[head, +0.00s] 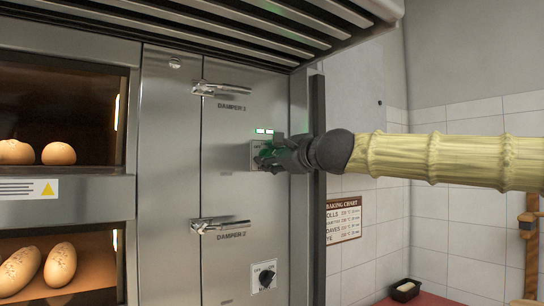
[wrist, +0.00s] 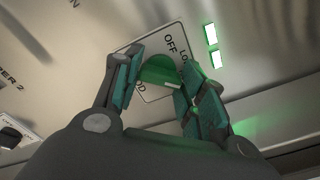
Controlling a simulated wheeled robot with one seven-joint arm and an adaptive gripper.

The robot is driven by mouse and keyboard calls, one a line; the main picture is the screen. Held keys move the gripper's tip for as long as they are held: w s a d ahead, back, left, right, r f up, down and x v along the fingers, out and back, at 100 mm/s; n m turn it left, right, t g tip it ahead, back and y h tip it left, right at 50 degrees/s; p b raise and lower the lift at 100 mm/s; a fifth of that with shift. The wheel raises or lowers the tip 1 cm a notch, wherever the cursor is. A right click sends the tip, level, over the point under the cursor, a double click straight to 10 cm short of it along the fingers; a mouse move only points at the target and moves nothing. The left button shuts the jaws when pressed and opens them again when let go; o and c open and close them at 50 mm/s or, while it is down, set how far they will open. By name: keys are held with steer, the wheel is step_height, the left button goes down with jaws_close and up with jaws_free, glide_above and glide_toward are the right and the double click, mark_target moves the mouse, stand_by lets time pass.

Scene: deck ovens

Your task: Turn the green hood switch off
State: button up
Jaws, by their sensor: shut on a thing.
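The green hood switch (wrist: 160,70) is a round green knob on a small plate (wrist: 152,97) marked OFF and other letters, partly hidden. In the head view the plate (head: 256,146) sits on the steel panel between the two damper handles, and my gripper covers most of the knob. My gripper (head: 270,158) reaches it from the right. In the wrist view my gripper (wrist: 157,86) has a finger on each side of the knob and is shut on it. The knob's pointer direction is hard to tell. Two green lights (wrist: 212,45) beside the plate are lit.
Damper handles stick out above (head: 222,88) and below (head: 220,226) the switch. A black knob (head: 266,278) sits lower on the panel. The hood (head: 215,25) overhangs above. Ovens with bread (head: 60,264) stand at the left. A baking chart (head: 343,218) hangs on the tiled wall.

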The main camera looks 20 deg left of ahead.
steer(key=n+b, duration=0.6)
steer(key=n, duration=1.1)
steer(key=shift+f, duration=0.15)
stand_by(0.6)
steer(key=o, duration=1)
steer(key=v, duration=1.2)
